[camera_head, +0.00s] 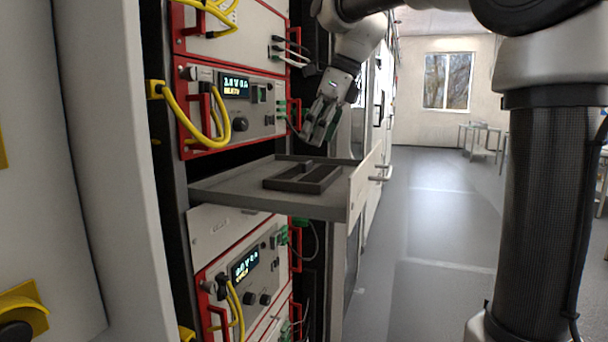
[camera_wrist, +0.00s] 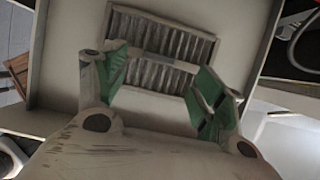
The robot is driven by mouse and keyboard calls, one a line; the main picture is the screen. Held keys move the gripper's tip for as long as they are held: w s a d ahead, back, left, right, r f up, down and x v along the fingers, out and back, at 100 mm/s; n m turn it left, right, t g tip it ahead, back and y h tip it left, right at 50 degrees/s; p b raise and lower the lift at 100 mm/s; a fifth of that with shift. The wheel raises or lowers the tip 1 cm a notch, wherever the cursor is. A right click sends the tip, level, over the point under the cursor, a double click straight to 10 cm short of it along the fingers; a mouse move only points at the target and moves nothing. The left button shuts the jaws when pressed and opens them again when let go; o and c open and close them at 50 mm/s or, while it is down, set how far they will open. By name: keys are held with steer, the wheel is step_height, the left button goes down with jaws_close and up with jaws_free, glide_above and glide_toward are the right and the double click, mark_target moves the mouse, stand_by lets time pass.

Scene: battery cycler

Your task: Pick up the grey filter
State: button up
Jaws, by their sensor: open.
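The grey filter (camera_head: 302,177) lies flat in the open, pulled-out drawer (camera_head: 235,190) of the rack. It is a dark grey rectangular frame with a bar across its middle. In the wrist view the filter (camera_wrist: 180,78) shows dark pleats on both sides of a lighter centre bar. My gripper (camera_head: 319,133) is above the drawer, pointing down, apart from the filter. In the wrist view my gripper (camera_wrist: 160,83) is open, its green-padded fingers spread on either side of the filter's centre bar, with nothing between them.
Instrument panels with red frames stand above (camera_head: 235,100) and below (camera_head: 240,265) the drawer, with yellow cables (camera_head: 190,125) looping out at the left. The drawer front has a handle (camera_head: 380,174). Open grey floor (camera_head: 430,240) lies to the right.

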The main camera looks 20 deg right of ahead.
mark_target(308, 161)
steer(key=x, duration=0.6)
steer(key=shift+f, duration=0.35)
steer(key=c, duration=1.1)
